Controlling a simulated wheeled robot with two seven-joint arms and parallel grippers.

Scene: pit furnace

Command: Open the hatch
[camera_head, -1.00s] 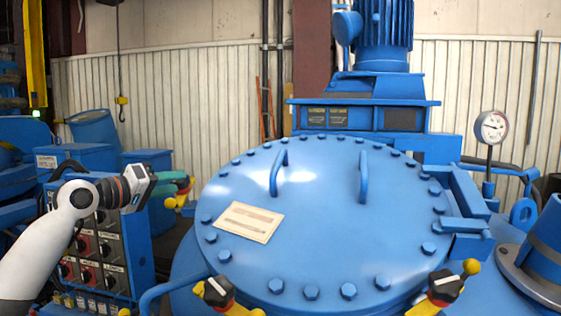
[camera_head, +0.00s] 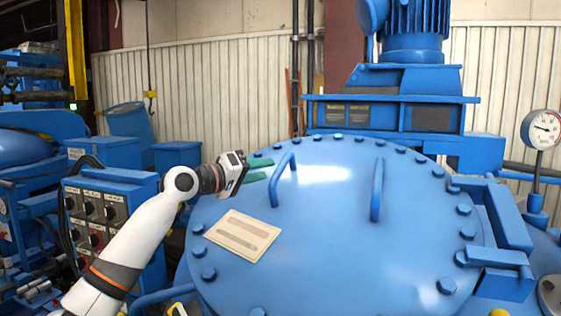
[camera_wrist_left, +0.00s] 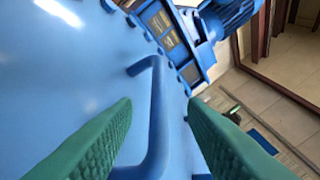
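The hatch is a large round blue lid (camera_head: 330,230) with bolts around its rim and a label plate on it. Two upright bar handles stand on it, the left handle (camera_head: 283,178) and the right handle (camera_head: 377,190). My left gripper (camera_head: 262,169) has green fingers and is just left of the left handle. In the left wrist view, the fingers (camera_wrist_left: 160,120) are open and apart, with the left handle (camera_wrist_left: 157,115) between them in the picture. I cannot tell whether they touch it.
A blue motor housing (camera_head: 395,100) stands behind the lid. A pressure gauge (camera_head: 541,128) is at the right, beside a blue hinge bracket (camera_head: 500,225). A control box with switches (camera_head: 110,205) stands at the left, near my left arm.

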